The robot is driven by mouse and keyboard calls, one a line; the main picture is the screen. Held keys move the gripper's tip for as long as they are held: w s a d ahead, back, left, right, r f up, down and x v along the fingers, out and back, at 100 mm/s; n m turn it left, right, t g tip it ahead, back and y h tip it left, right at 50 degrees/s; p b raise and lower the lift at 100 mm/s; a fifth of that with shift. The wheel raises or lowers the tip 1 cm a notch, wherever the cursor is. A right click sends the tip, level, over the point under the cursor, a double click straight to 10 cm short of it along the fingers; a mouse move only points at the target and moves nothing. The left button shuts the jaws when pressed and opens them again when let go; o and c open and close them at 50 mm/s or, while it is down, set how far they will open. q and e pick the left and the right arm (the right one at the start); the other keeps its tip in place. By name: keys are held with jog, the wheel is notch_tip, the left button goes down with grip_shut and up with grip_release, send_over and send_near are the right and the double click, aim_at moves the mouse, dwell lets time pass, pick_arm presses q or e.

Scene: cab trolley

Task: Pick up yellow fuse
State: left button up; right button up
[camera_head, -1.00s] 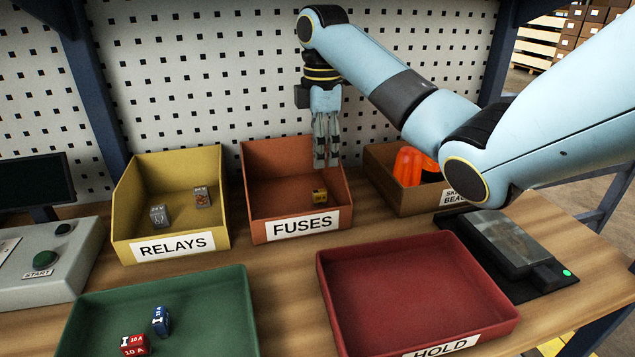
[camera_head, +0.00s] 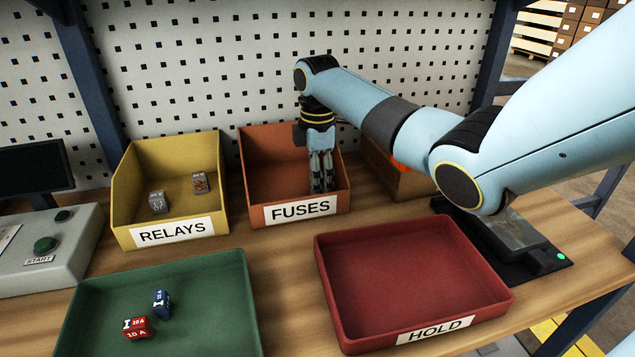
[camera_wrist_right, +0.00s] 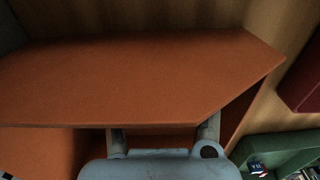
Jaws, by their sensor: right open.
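My right gripper (camera_head: 321,187) is inside the orange FUSES bin (camera_head: 262,165), its fingers pointing down near the bin's right front. It is open. The yellow fuse does not show in the head view now; the gripper's fingers cover the spot where it lay. In the right wrist view an orange bin wall (camera_wrist_right: 140,80) fills much of the picture, and the fingers and the fuse are largely hidden. My left gripper is not in view.
The yellow RELAYS bin (camera_head: 125,200) with grey relays (camera_head: 157,202) stands to the left. A green tray (camera_head: 215,290) holds a blue fuse (camera_head: 161,303) and a red fuse (camera_head: 136,328). The red HOLD tray (camera_head: 410,275) in front is empty. A brown bin (camera_head: 400,180) is at the right.

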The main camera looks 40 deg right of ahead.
jog(key=shift+c, duration=0.2)
grip_shut()
jog(key=shift+r, duration=0.15)
